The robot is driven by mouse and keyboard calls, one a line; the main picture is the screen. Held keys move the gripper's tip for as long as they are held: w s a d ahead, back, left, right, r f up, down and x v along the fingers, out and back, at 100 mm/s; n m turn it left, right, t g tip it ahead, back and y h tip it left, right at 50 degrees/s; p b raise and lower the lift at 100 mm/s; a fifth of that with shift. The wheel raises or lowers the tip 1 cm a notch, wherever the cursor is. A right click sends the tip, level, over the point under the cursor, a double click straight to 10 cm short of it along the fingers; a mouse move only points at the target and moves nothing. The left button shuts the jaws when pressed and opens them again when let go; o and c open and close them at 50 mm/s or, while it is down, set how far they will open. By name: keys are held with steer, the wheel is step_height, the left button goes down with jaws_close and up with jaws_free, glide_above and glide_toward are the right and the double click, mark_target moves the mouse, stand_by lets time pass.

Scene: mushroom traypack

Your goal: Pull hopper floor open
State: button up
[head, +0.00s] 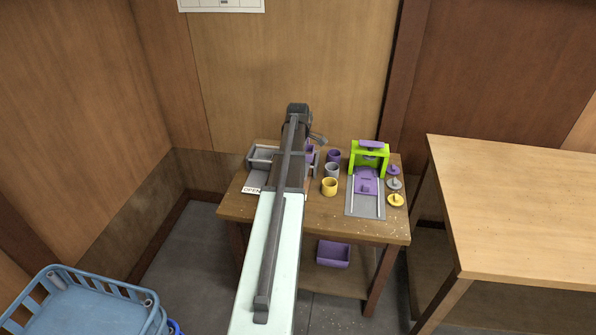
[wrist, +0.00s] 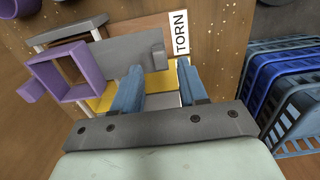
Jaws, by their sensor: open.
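In the wrist view, a purple square open frame (wrist: 60,51), which looks like the hopper, stands at the left. A flat grey plate (wrist: 122,55), apparently its floor, runs from it to a raised grey tab (wrist: 157,55). My gripper (wrist: 160,67) is open, with its two blue fingers apart and empty. The tab appears between the fingertips, slightly beyond them; I cannot tell whether they touch it. In the head view, my arm covers much of the grey-framed fixture (head: 262,149), and a bit of purple (head: 310,152) shows beside the arm. The fingers are hidden there.
An OPEN label (head: 251,190) lies at the table's left edge; a TORN label (wrist: 181,32) is near my right finger. Cups (head: 330,186), a green press (head: 369,157) and knobbed discs (head: 395,200) stand to the right. A blue basket (head: 85,300) is on the floor.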

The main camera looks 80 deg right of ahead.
steer(key=shift+f, duration=1.9)
jaws_close()
steer(key=shift+a, duration=0.15)
